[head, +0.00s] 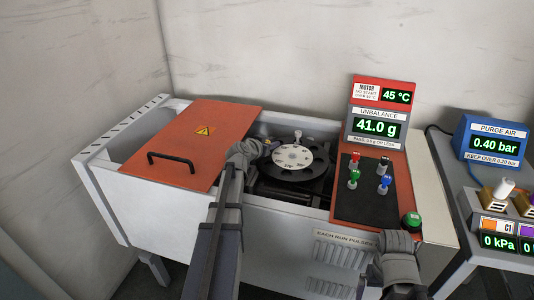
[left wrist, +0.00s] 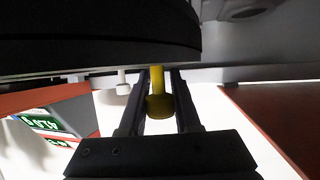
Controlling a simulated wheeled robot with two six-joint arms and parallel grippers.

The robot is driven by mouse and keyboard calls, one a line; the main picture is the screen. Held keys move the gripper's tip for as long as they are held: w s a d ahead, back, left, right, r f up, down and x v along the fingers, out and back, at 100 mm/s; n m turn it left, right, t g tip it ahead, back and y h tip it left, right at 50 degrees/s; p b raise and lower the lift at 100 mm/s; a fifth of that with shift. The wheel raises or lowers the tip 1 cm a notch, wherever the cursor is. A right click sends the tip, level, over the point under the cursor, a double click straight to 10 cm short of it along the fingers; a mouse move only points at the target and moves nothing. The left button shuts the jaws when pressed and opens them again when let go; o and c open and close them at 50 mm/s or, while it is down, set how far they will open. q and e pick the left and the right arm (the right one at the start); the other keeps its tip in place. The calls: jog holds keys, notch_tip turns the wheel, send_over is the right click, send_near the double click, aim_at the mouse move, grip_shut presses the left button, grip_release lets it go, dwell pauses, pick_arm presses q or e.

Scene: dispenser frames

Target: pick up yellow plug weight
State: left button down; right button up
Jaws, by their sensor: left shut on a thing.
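The yellow plug weight (left wrist: 159,104), a narrow stem with a wider knob, is between the fingers of my left gripper (left wrist: 160,78), which is shut on it. Its stem end lies close to the edge of the dark rotor disc (left wrist: 90,35); I cannot tell whether they touch. In the head view my left gripper is at the left side of the black rotor (head: 292,177), its fingers largely hidden by my wrist, and the weight cannot be made out clearly. My right wrist is at the lower right; its fingers do not show.
The orange lid (head: 195,140) with a black handle lies left of the rotor opening. A black pad (head: 367,205) with several coloured plugs stands right of it, below the 41.0 g display (head: 377,128). A green button (head: 411,221) is near my right wrist. A blue purge air box (head: 490,142) is farther right.

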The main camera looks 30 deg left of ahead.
pick_arm(q)
jog(key=shift+r, duration=0.1)
dwell(0.3)
notch_tip(320, 180, up, 10)
jog(key=p, duration=1)
